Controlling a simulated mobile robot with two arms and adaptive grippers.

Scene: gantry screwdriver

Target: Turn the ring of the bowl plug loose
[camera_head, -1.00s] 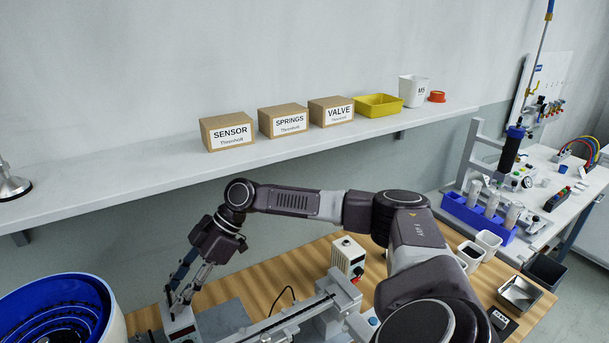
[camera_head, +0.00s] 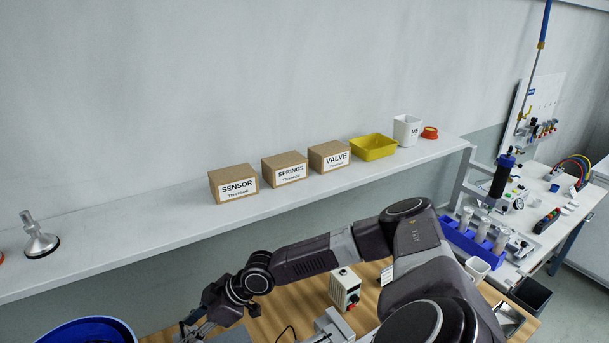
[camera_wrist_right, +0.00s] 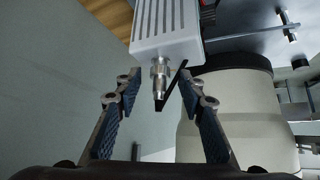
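The bowl plug (camera_wrist_right: 159,72) is a silver metal connector with a ring, on the end of a light grey ribbed box (camera_wrist_right: 168,28) in the right wrist view. My right gripper (camera_wrist_right: 160,84) is open, with one finger on each side of the plug and a visible gap to both. A dark slanted strip lies close beside the plug; I cannot tell what it is. In the head view my right gripper (camera_head: 187,331) is at the bottom edge, partly cut off, and the plug cannot be made out. My left gripper is not in view.
A blue bowl (camera_head: 88,332) shows at the bottom left; a large cream round body (camera_wrist_right: 240,125) stands close to the right finger. A shelf (camera_head: 150,237) with cartons runs above my arm. A small control box (camera_head: 345,286) stands on the wooden table (camera_head: 372,298).

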